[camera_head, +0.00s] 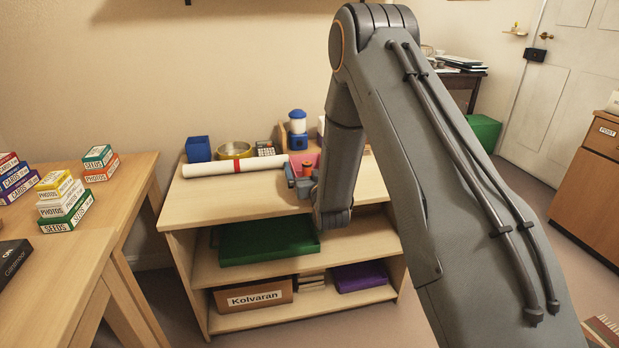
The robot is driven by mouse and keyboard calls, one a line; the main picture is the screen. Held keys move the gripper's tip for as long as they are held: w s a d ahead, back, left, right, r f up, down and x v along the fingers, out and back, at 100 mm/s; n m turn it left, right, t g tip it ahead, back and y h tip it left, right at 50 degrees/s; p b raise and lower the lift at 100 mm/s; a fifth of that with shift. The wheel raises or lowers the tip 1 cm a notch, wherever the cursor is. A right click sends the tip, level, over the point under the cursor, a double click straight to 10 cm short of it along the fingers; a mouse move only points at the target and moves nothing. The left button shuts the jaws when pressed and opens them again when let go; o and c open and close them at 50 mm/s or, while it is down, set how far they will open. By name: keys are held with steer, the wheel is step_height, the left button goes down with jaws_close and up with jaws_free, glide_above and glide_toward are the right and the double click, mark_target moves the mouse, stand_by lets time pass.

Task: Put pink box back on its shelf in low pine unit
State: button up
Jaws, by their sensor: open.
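The low pine unit (230,207) stands in the middle of the view, with a top and two shelf levels showing below. A pink box (298,159) is on its top, towards the back, partly hidden by my gripper and arm. My gripper (303,178) is just in front of the pink box at the end of my arm, and is open. Its fingers are small and partly hidden, so I cannot tell whether they touch the box. The upper shelf holds a flat green box (265,240). The lower shelf holds a box labelled Kolvaran (252,296) and a purple item (360,276).
A white roll with a red band (215,167) lies across the unit's top. Behind it are a blue box (198,149), a brass bowl (235,151) and a blue-white dispenser (298,128). A left table (112,205) bears several small boxes. My arm hides the unit's right side.

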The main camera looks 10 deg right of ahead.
steer(key=c, duration=1.1)
step_height(320, 180, up, 9)
steer(key=p, duration=0.1)
steer(key=s+f, duration=0.1)
steer(key=s, duration=0.5)
steer(key=s+f+p, duration=0.1)
steer(key=s+f, duration=0.1)
steer(key=s, duration=0.4)
steer(key=s+f, duration=0.2)
steer(key=s, duration=0.4)
steer(key=shift+p, duration=0.35)
steer(key=shift+p, duration=0.3)
steer(key=s+p, duration=0.2)
steer(key=p, duration=0.3)
steer(key=s+p, duration=0.3)
steer(key=p, duration=0.2)
steer(key=s+p, duration=0.2)
steer(key=p, duration=0.3)
steer(key=shift+s+r, duration=0.25)
steer(key=shift+r, duration=0.15)
